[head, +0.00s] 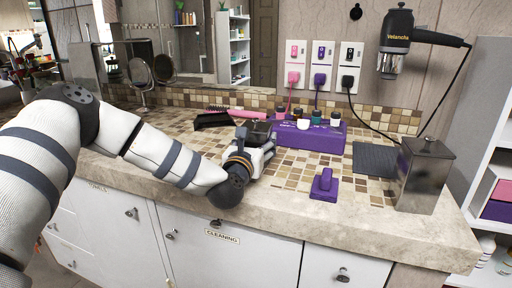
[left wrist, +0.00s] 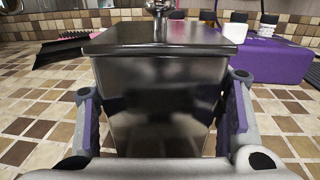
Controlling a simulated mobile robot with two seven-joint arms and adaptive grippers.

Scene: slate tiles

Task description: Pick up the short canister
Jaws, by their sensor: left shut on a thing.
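The short canister (head: 259,128) is dark, shiny metal with a flat lid and a knob. It is at my left gripper (head: 262,147) near the middle of the tiled counter in the head view, mostly hidden by the gripper. In the left wrist view, the canister (left wrist: 160,85) fills the middle, upright, with one finger of the left gripper (left wrist: 162,112) on each side. The left gripper is shut on it. Its bottom is hidden, so I cannot tell whether it touches the counter. My right gripper is not in view.
A purple box (head: 310,137) holding several bottles stands just behind and right. A taller metal canister (head: 422,175) stands at the right edge. A small purple object (head: 324,185) lies near the front. A dark tray (head: 212,120) is behind left. Bare tiles lie around the middle right.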

